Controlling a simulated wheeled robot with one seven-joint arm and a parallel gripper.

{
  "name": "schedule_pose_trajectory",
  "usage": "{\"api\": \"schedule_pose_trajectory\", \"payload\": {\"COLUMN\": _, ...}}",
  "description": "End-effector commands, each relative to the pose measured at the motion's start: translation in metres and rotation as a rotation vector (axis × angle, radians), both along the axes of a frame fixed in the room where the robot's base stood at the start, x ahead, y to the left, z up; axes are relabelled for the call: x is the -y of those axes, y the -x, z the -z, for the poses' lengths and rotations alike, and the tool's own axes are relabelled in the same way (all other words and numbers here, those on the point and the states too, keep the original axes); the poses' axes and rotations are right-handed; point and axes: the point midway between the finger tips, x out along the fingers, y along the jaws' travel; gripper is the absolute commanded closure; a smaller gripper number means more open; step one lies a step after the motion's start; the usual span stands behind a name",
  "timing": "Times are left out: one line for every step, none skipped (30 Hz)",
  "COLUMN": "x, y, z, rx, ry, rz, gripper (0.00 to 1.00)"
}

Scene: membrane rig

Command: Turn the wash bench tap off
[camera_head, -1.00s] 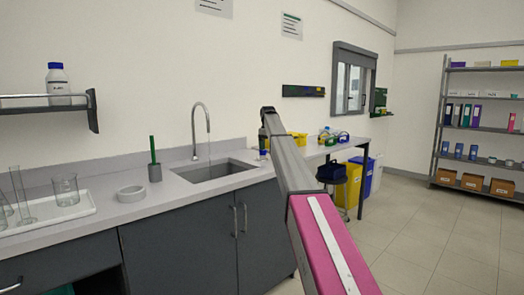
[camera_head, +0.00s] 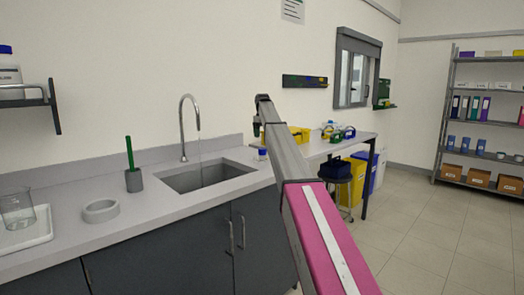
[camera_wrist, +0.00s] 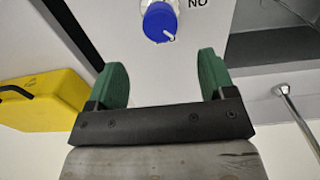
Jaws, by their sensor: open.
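The wash bench tap (camera_head: 184,128) is a grey gooseneck behind the sink (camera_head: 205,178). A thin pale line, like running water, hangs from its spout into the sink. In the wrist view a metal tube, probably the tap (camera_wrist: 296,112), shows at the right, beside the dark sink (camera_wrist: 280,52). My gripper (camera_wrist: 164,75) has two green fingers, spread apart with nothing between them. In the head view my gripper (camera_head: 257,124) is at the far end of my arm, right of the tap and clear of it.
A yellow case (camera_wrist: 40,100) lies left in the wrist view. A green-handled brush in a grey holder (camera_head: 133,180) and a grey ring-shaped dish (camera_head: 100,210) stand left of the sink.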

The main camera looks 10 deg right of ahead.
Motion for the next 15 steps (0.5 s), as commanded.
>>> {"api": "schedule_pose_trajectory", "payload": {"x": 0.000, "y": 0.001, "z": 0.007, "rx": -0.001, "ry": 0.000, "rz": 0.000, "gripper": 0.24}}
{"api": "schedule_pose_trajectory", "payload": {"x": 0.000, "y": 0.001, "z": 0.011, "rx": -0.001, "ry": 0.000, "rz": 0.000, "gripper": 0.24}}
{"api": "schedule_pose_trajectory", "payload": {"x": 0.000, "y": 0.001, "z": 0.017, "rx": -0.002, "ry": 0.000, "rz": 0.000, "gripper": 0.24}}
{"api": "schedule_pose_trajectory", "payload": {"x": 0.000, "y": 0.001, "z": 0.022, "rx": -0.002, "ry": 0.000, "rz": 0.000, "gripper": 0.24}}
{"api": "schedule_pose_trajectory", "payload": {"x": 0.000, "y": 0.001, "z": 0.026, "rx": -0.002, "ry": 0.000, "rz": 0.000, "gripper": 0.24}}
{"api": "schedule_pose_trajectory", "payload": {"x": 0.000, "y": 0.001, "z": 0.033, "rx": -0.001, "ry": 0.000, "rz": 0.000, "gripper": 0.24}}
{"api": "schedule_pose_trajectory", "payload": {"x": 0.000, "y": 0.001, "z": 0.039, "rx": -0.001, "ry": 0.000, "rz": 0.000, "gripper": 0.24}}
{"api": "schedule_pose_trajectory", "payload": {"x": 0.000, "y": 0.001, "z": 0.044, "rx": -0.001, "ry": 0.000, "rz": 0.000, "gripper": 0.24}}
{"api": "schedule_pose_trajectory", "payload": {"x": 0.000, "y": 0.001, "z": 0.052, "rx": -0.002, "ry": 0.000, "rz": 0.000, "gripper": 0.24}}
{"api": "schedule_pose_trajectory", "payload": {"x": 0.000, "y": 0.001, "z": 0.057, "rx": -0.002, "ry": 0.000, "rz": 0.000, "gripper": 0.24}}
{"api": "schedule_pose_trajectory", "payload": {"x": 0.000, "y": 0.001, "z": 0.062, "rx": -0.002, "ry": 0.000, "rz": 0.000, "gripper": 0.24}}
{"api": "schedule_pose_trajectory", "payload": {"x": 0.000, "y": 0.001, "z": 0.069, "rx": -0.001, "ry": 0.000, "rz": 0.000, "gripper": 0.24}}
{"api": "schedule_pose_trajectory", "payload": {"x": 0.000, "y": 0.001, "z": 0.074, "rx": -0.001, "ry": 0.000, "rz": 0.000, "gripper": 0.24}}
{"api": "schedule_pose_trajectory", "payload": {"x": 0.000, "y": 0.001, "z": 0.078, "rx": -0.001, "ry": 0.000, "rz": 0.000, "gripper": 0.24}}
{"api": "schedule_pose_trajectory", "payload": {"x": 0.000, "y": 0.001, "z": 0.084, "rx": -0.001, "ry": 0.000, "rz": 0.000, "gripper": 0.24}}
